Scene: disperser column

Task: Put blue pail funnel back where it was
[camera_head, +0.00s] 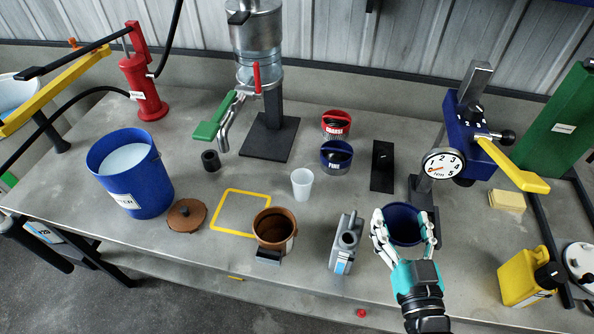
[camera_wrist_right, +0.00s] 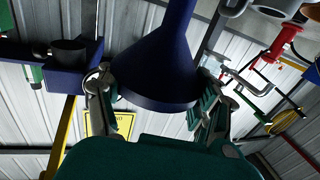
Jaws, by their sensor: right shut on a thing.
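The blue funnel (camera_head: 404,224) is between the fingers of my right gripper (camera_head: 404,236) in the head view, near the front of the bench. My right gripper is shut on it. In the right wrist view the funnel (camera_wrist_right: 165,65) shows a wide rim nearest the palm and narrows away from it, with fingers on both sides. Whether it touches the bench cannot be told. A blue pail (camera_head: 133,184) with pale liquid stands upright at the left of the bench. My left gripper is not in view.
A grey can (camera_head: 345,245) stands just left of the funnel, and a brown pot (camera_head: 274,230) farther left. A blue gauge stand (camera_head: 468,130) rises behind right. A yellow square outline (camera_head: 228,190) and white cup (camera_head: 302,183) lie mid-bench. A yellow jug (camera_head: 525,278) is at right.

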